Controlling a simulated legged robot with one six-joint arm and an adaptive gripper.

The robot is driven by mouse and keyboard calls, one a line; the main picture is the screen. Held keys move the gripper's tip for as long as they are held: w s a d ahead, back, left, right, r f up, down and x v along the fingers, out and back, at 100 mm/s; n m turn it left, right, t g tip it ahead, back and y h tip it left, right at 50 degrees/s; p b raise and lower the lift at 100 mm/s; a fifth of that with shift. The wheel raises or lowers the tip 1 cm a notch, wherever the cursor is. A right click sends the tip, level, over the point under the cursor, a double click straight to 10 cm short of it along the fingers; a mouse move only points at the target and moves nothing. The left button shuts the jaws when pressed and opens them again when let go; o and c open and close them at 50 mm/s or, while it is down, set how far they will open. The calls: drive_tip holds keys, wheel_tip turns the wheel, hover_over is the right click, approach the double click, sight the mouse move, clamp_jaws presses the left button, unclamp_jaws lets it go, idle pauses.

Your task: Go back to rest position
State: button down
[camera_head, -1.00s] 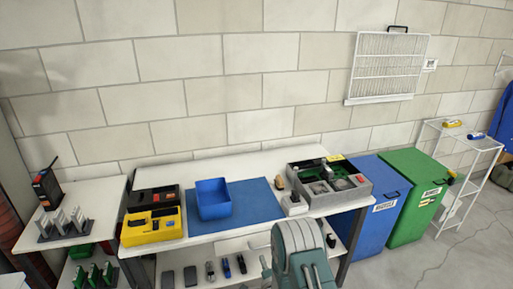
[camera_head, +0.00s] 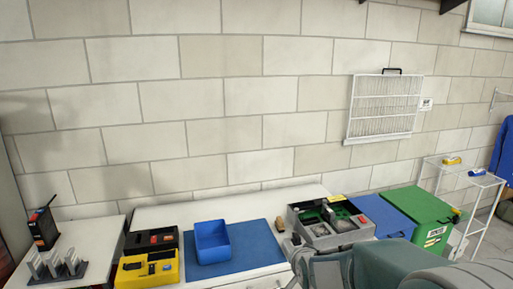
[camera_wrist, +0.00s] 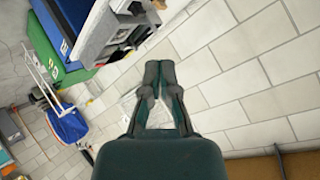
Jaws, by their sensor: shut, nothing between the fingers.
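My gripper (camera_wrist: 158,75) shows in the wrist view with its two dark fingers together and nothing between them. It hangs in free air in front of the block wall, apart from the workbench and bins at the upper left of that view. In the head view, grey-green parts of my arm fill the lower right corner, in front of the workbench's right end. I cannot make out the fingertips there.
The white workbench (camera_head: 150,216) holds a blue bin (camera_head: 212,241) on a blue mat (camera_head: 262,235), a yellow case (camera_head: 147,268) and a grey tray (camera_head: 305,227). Blue and green containers (camera_head: 418,209), then a white wire stand (camera_head: 470,178), stand to the right. A white rack (camera_head: 384,108) hangs on the wall.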

drive_tip(key=s+d+r+n+g, duration=0.1)
drive_tip(key=s+r+n, duration=0.1)
drive_tip(key=s, duration=0.7)
drive_tip(key=s+d+r+n+g, duration=0.2)
drive_tip(key=s+r, duration=0.1)
drive_tip(key=s, duration=0.7)
drive_tip(key=s+d+r+n+g+h, duration=0.1)
drive_tip(key=s+d+r+n+g, duration=0.1)
drive_tip(key=s, duration=0.8)
drive_tip(key=shift+s+r, duration=0.2)
drive_tip(key=shift+r, duration=0.65)
